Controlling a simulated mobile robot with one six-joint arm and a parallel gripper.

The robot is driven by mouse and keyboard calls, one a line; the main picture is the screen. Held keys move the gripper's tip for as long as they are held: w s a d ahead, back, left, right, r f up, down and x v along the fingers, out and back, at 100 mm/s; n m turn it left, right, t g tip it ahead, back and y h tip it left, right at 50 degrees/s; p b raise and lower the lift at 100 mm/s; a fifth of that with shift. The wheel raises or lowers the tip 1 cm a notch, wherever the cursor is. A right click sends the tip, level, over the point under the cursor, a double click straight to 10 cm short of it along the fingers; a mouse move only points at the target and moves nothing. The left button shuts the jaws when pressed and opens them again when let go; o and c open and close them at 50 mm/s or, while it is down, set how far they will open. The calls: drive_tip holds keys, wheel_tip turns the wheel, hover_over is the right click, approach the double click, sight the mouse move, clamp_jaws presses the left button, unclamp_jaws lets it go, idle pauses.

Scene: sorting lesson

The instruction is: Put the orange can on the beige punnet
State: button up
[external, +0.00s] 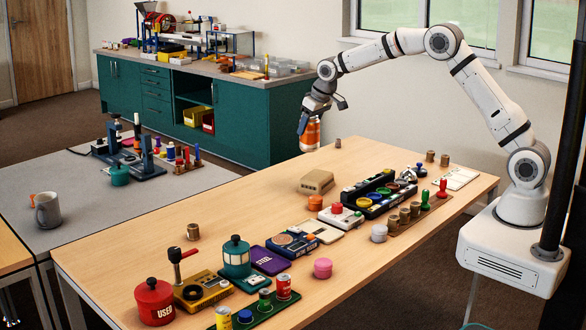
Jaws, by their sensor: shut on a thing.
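The orange can (310,136) is in my gripper (311,117), hanging roughly upright with a silvery band near its top. My gripper is shut on its upper part. In the picture the can appears over the table's far edge; its exact height above the table is hard to tell. The beige punnet (316,182) is a low box on the wooden table, below the can in the picture and apart from it. Its inside is not clearly visible.
An orange lid-like piece (315,202) lies just in front of the punnet. Teal, red and yellow items crowd the table's front left. The table (235,205) is clear left of the punnet.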

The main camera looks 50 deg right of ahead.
sight(317, 138)
drive_tip(key=d, duration=0.3)
drive_tip(key=shift+s, duration=0.4)
drive_tip(key=shift+m, duration=0.3)
wheel_tip(317, 138, down, 5)
drive_tip(key=shift+f, duration=0.15)
drive_tip(key=shift+f+p, duration=0.4)
drive_tip(key=shift+f, duration=1.6)
drive_tip(key=shift+f, duration=0.1)
drive_tip(key=o, duration=0.5)
drive_tip(key=shift+f, duration=0.15)
drive_tip(key=o, duration=0.4)
drive_tip(key=shift+o, duration=0.2)
